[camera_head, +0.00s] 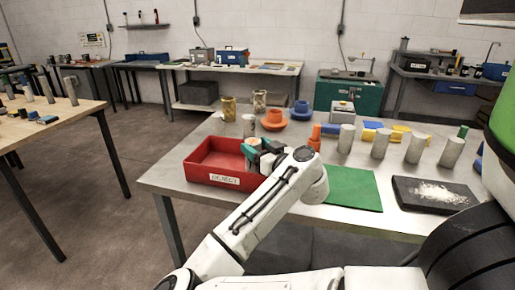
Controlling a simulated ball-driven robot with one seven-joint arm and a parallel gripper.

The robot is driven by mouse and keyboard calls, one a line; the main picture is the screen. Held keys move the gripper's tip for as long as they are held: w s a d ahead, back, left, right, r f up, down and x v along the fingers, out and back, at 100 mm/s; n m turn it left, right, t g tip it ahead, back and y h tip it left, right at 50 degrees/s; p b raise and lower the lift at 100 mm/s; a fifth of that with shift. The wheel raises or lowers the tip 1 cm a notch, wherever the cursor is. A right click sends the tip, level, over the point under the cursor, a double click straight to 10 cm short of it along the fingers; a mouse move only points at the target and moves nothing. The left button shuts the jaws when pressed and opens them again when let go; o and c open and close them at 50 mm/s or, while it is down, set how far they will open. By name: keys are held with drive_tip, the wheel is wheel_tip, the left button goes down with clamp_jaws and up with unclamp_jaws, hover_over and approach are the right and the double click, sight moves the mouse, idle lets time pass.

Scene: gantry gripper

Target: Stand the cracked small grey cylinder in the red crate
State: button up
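The red crate (222,180) with a "REJECT" label stands at the front left of the steel table. My white arm reaches up to it. My gripper (256,156) is at the crate's right end, over or inside it. The wrist hides much of the gripper, so I cannot tell whether it is open or shut, or whether it holds anything. Two small grey cylinders stand behind the crate, one at its back (249,126) and one further left (216,122). Several taller grey cylinders (380,143) stand in a row at right. I cannot make out a crack on any of them.
A green mat (352,189) lies right of my wrist. A dark tray (432,194) with white powder lies further right. Orange parts (273,120), blue parts (300,111) and yellow blocks (385,135) stand behind. The crate's left half looks empty.

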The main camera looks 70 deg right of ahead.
drive_tip(key=o, duration=0.3)
drive_tip(key=shift+r+p, duration=0.85)
drive_tip(key=shift+p, duration=0.15)
drive_tip(key=v, duration=1.2)
drive_tip(key=shift+f+b, duration=0.15)
drive_tip(key=shift+b, duration=0.3)
